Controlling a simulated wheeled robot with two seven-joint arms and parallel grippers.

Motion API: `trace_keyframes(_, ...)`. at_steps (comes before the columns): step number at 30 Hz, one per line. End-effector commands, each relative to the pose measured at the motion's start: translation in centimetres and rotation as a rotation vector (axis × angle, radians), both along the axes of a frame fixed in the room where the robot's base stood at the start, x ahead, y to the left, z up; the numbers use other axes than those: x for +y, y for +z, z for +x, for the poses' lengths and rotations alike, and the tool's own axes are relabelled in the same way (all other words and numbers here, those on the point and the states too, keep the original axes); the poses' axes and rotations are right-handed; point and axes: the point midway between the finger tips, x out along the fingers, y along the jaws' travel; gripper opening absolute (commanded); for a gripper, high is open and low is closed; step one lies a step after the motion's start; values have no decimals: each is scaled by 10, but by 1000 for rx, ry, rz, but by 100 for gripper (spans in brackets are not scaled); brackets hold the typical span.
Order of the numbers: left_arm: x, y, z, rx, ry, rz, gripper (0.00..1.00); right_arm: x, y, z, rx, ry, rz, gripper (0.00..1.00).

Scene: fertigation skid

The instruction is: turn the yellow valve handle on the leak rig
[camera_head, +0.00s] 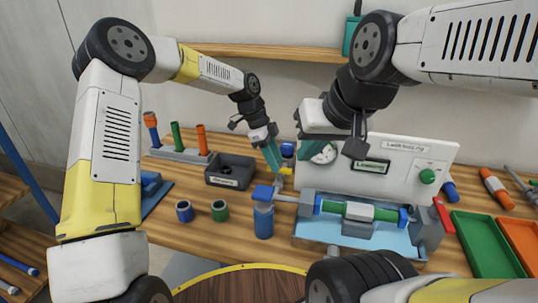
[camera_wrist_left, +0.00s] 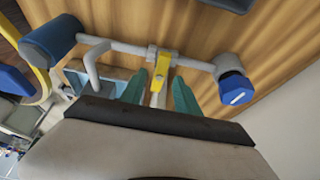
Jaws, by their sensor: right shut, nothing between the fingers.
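The yellow valve handle (camera_wrist_left: 161,75) sits on a grey pipe in the left wrist view, between the two teal fingers of my left gripper (camera_wrist_left: 158,92). The fingers stand apart with a gap on each side of the handle. In the head view my left gripper (camera_head: 272,158) reaches down to the pipe at the left end of the leak rig (camera_head: 430,155), and it largely hides the handle there.
A blue-capped pipe end (camera_wrist_left: 234,88) lies beside the left fingers. A blue cylinder (camera_head: 263,221) stands below the pipe. A dark bin (camera_head: 230,171), blue and green rings (camera_head: 219,211), and green (camera_head: 485,243) and orange trays surround the rig. Wood is clear at the front middle.

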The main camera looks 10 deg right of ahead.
Motion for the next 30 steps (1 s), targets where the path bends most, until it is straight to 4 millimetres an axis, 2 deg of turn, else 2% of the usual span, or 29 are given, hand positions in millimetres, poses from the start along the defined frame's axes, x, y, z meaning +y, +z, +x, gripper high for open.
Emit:
trace_keyframes(4, -4, -11, -2, 1, 0, 0, 38, 0, 0, 0, 0, 0, 0, 0)
trace_keyframes(12, -4, -12, -2, 0, 0, 1, 38, 0, 0, 0, 0, 0, 0, 0)
trace_keyframes(14, -4, -12, -2, 0, 1, 1, 28, 0, 0, 0, 0, 0, 0, 0)
trace_keyframes(18, -4, -12, -2, 0, 1, 1, 1, 0, 0, 0, 0, 0, 0, 0)
trace_keyframes(30, -4, -11, -2, -1, 30, 1, 0, 0, 0, 0, 0, 0, 0, 0)
